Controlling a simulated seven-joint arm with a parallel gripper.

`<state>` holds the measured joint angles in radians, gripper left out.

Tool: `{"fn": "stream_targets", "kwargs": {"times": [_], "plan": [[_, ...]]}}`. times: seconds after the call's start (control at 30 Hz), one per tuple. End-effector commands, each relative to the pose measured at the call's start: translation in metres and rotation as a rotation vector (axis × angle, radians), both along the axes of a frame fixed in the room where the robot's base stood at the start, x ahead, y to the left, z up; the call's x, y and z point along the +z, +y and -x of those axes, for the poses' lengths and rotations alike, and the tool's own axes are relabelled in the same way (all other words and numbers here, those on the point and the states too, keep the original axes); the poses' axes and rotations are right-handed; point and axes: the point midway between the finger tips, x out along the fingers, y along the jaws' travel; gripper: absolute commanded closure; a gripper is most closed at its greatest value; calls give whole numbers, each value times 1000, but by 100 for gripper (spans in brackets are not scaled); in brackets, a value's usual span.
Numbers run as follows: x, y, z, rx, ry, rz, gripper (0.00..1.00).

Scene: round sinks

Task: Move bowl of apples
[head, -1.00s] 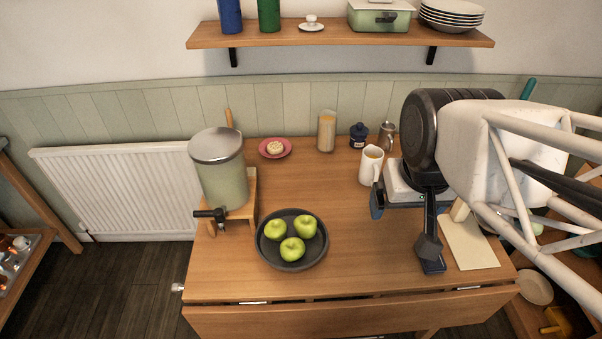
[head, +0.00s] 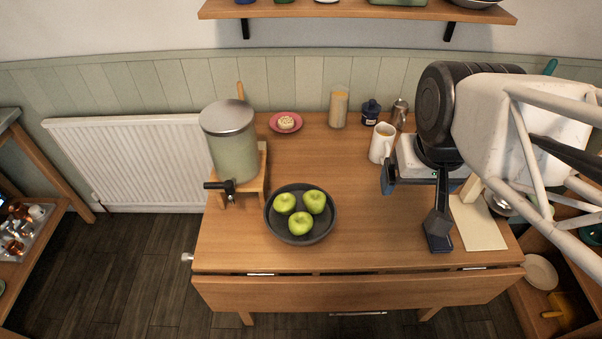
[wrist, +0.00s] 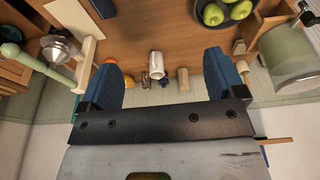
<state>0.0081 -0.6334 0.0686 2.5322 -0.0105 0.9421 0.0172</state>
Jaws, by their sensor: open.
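A dark round bowl (head: 325,230) stands on the wooden table left of my gripper, with three green apples (head: 300,223) in it. The bowl also shows at the top edge of the wrist view (wrist: 237,13), partly cut off, with green apples (wrist: 213,14) in it. My gripper (head: 413,211) is open and empty over the right part of the table, apart from the bowl. Its two blue finger pads stand wide apart in the wrist view (wrist: 165,85).
A drink dispenser (head: 232,155) on a wooden stand is behind and left of the bowl. A white mug (head: 381,143), a jar (head: 339,108) and a pink plate (head: 286,123) stand further back. A pale board (head: 478,226) lies at right. Table between bowl and gripper is clear.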

Motion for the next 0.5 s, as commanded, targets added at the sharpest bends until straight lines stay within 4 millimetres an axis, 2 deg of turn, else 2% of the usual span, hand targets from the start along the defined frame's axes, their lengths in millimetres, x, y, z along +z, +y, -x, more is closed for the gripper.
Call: {"fn": "stream_targets", "kwargs": {"times": [0.23,0.5], "plan": [[0,0,0,0,0,0,12],[-5,2,-7,47,8,3,53]]}}
